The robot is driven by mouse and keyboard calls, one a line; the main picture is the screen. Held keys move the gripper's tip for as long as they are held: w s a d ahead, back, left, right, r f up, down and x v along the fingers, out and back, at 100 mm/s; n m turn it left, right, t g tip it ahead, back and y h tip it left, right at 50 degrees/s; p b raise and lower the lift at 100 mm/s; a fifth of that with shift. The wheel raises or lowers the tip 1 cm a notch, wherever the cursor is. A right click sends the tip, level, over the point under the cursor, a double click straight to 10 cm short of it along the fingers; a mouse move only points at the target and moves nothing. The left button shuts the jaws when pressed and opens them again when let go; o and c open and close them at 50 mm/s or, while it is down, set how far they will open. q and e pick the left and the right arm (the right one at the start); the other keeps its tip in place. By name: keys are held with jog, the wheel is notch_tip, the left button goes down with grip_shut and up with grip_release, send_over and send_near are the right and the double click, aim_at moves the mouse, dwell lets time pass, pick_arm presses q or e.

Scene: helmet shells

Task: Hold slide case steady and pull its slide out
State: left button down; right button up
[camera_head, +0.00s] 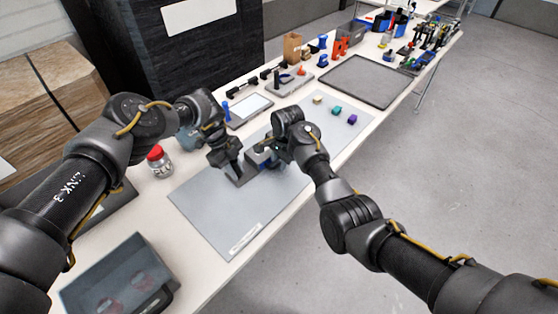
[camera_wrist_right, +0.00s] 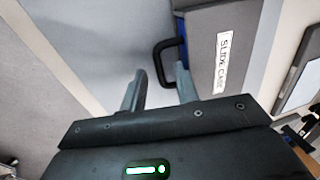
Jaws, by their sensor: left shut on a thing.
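The slide case is a grey box with a white "SLIDE CASE" label; it lies on the grey mat between my grippers (camera_head: 240,180). In the right wrist view its labelled face (camera_wrist_right: 203,65) fills the upper right. A dark loop handle (camera_wrist_right: 168,52) sticks out from its blue-edged end. My left gripper (camera_head: 229,166) is shut on the case from the left; its fingertips are partly hidden. My right gripper (camera_wrist_right: 160,72) is open, with its fingertips close to the handle. I cannot tell whether they touch it.
The grey mat (camera_head: 215,215) has free room toward the front. A red-lidded jar (camera_head: 159,162) stands left of it, and a dark bin (camera_head: 120,275) is at the front left. Small coloured cubes (camera_head: 337,111) lie behind. A dark tray (camera_head: 368,82) and several parts are farther back.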

jog(key=shift+f, duration=0.25)
grip_shut()
